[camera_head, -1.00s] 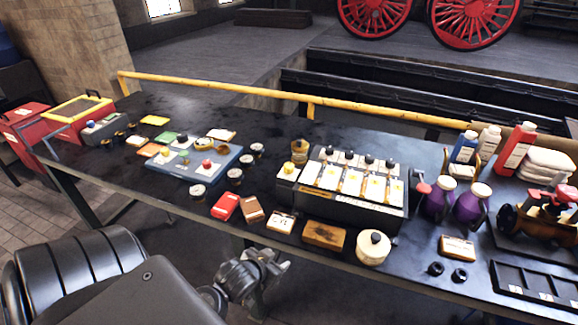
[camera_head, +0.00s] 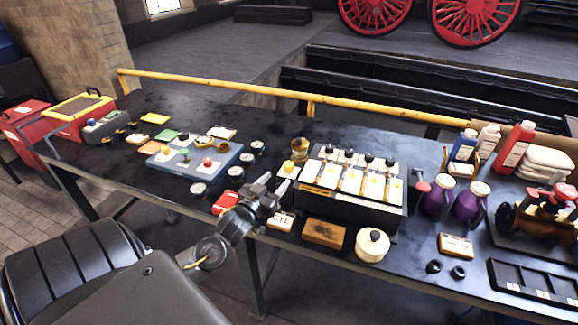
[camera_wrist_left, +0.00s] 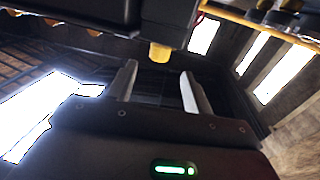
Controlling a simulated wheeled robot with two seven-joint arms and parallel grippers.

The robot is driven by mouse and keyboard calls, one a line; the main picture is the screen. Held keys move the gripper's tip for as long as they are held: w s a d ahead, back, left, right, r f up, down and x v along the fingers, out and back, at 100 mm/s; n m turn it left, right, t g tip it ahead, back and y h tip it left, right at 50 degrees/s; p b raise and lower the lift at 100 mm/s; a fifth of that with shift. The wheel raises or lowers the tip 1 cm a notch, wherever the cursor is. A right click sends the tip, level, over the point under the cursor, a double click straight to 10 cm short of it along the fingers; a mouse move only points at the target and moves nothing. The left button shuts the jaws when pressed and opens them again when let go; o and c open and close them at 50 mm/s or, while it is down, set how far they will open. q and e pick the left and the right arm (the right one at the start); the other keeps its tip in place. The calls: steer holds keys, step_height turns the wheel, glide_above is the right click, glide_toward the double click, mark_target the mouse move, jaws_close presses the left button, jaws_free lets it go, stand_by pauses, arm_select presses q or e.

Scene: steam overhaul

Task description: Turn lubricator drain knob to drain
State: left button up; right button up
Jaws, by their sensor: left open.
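The lubricator (camera_head: 345,205) is a long black box with a row of white panels and black knobs on top, in the middle of the bench. A white block with a yellow knob (camera_head: 289,166) stands at its left end. In the left wrist view a yellow knob (camera_wrist_left: 160,52) hangs under a dark body, beyond and between the fingertips. I cannot tell if it is the same knob. My left gripper (camera_head: 273,188) is open and empty, just in front of the lubricator's left end, apart from it. It also shows in the left wrist view (camera_wrist_left: 157,80). My right gripper is out of view.
A wooden block (camera_head: 323,233), a cream round pot (camera_head: 372,245) and a white-labelled box (camera_head: 281,220) line the bench's front edge. A blue tray (camera_head: 190,168) with small parts lies to the left. Purple jugs (camera_head: 470,203) stand right of the lubricator. A yellow rail (camera_head: 220,87) runs behind.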

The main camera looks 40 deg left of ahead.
mark_target(286, 169)
arm_select(q)
steer(key=w, duration=0.2)
steer(key=w+a+p, duration=0.1)
steer(key=w, duration=0.4)
steer(key=shift+w+a+r+p, duration=0.1)
steer(key=shift+w+a+p, duration=0.15)
steer(key=shift+p, duration=0.1)
steer(key=shift+w, duration=0.65)
steer(key=shift+c, duration=0.3)
steer(key=c, duration=0.9)
